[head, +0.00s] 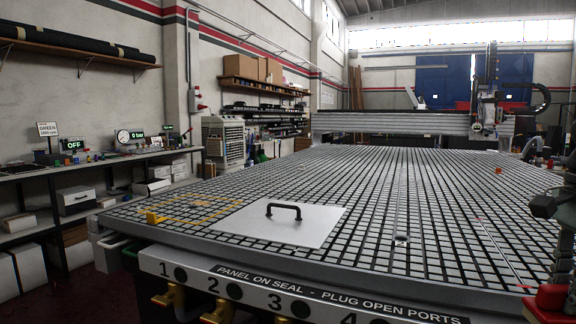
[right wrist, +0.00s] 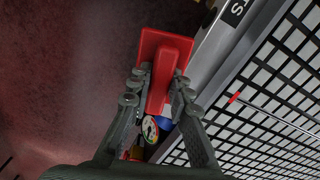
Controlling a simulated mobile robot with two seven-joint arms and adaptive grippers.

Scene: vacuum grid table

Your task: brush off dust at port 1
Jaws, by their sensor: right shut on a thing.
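My right gripper (right wrist: 160,84) is shut on a red tool (right wrist: 160,55) with a flat block at its far end; it may be a brush, but no bristles show. The red tool also shows at the lower right edge of the head view (head: 550,302), beside the table's front corner. Port 1 (head: 181,274) is a dark round spot beside the number 1 on the table's front panel, far left of the tool. A small brown patch (head: 202,204), perhaps dust, lies within yellow lines on the grid. My left gripper is not in view.
The black-lined grid table (head: 400,200) fills the middle. A pale panel (head: 285,222) with a black handle (head: 284,207) lies on it. Yellow valves (head: 168,295) hang below the front panel. A gantry (head: 390,123) spans the back. A shelf with gauges (head: 124,137) stands left.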

